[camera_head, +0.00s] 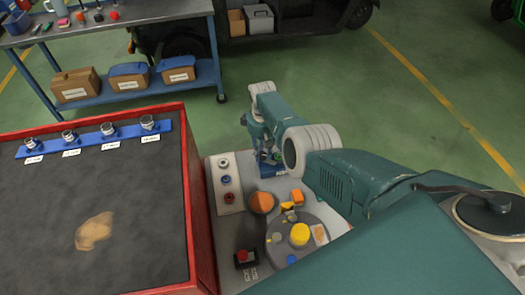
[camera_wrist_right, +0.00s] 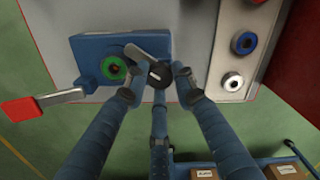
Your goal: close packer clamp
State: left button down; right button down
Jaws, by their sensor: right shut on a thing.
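My left gripper is not in view.
Beside the clamp, a white strip (camera_head: 229,203) carries several round fittings. An orange dome (camera_head: 261,201) and a round dial plate (camera_head: 296,241) with a yellow knob are nearer. A red-rimmed dark tray (camera_head: 120,196) stands left. A blue shelf table (camera_head: 118,82) holds boxes behind.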

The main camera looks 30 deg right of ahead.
aim_at(263, 155)
jog(key=n, duration=0.3)
jog(key=shift+n, duration=2.1)
jog(key=c, duration=1.4)
grip_release()
notch_tip(263, 155, up, 12)
